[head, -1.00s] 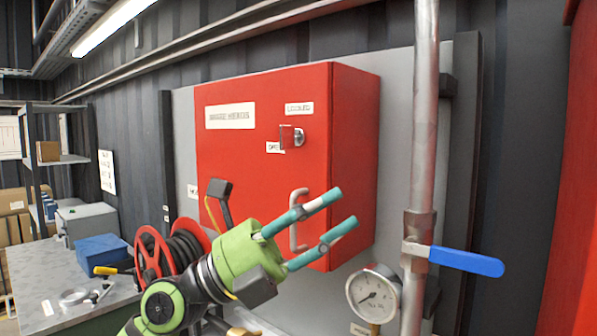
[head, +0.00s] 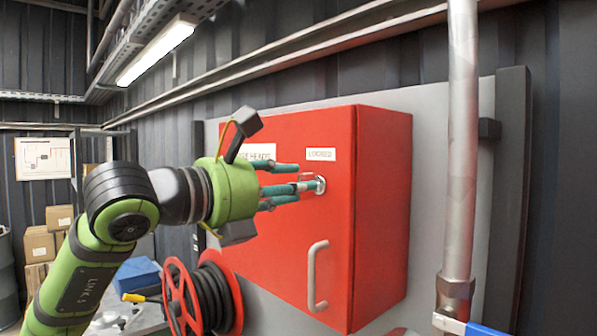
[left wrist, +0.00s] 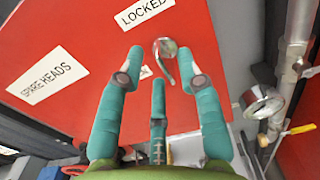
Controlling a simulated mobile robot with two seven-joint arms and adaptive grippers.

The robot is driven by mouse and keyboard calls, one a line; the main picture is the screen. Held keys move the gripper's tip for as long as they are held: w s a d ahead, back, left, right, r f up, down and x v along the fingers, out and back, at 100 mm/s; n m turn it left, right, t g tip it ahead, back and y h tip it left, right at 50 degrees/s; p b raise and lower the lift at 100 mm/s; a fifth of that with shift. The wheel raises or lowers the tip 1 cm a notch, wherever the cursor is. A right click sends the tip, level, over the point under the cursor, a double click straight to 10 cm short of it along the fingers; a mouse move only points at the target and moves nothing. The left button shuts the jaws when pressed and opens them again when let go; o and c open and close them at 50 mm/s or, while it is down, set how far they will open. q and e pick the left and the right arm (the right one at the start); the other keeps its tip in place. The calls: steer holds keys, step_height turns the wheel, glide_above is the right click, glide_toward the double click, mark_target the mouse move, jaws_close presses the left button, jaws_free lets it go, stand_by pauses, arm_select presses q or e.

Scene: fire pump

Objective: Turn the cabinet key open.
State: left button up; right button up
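The red cabinet (head: 280,240) hangs on the wall panel with its door shut. A silver lock with the key (head: 320,184) is on its front, below the "LOCKED" label (head: 321,154); the fingers partly cover it in the head view. In the left wrist view the lock and key (left wrist: 165,48) show just past the fingertips, between the two outer ones. My left gripper (head: 298,185) points at the lock from the left. Its teal fingers (left wrist: 160,72) are spread, with nothing clearly held; I cannot tell whether any touches the key. My right gripper is not in view.
The cabinet handle (head: 317,277) is below the lock. A vertical pipe (head: 461,140) stands to the right, with a blue-handled valve (head: 480,328) at the bottom. A red hose reel (head: 190,297) is below my left arm.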

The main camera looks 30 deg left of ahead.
arm_select(q)
steer(key=shift+x, duration=0.85)
steer(key=shift+d, duration=0.1)
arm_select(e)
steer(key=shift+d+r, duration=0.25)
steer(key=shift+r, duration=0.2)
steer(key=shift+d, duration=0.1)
arm_select(q)
jaws_close()
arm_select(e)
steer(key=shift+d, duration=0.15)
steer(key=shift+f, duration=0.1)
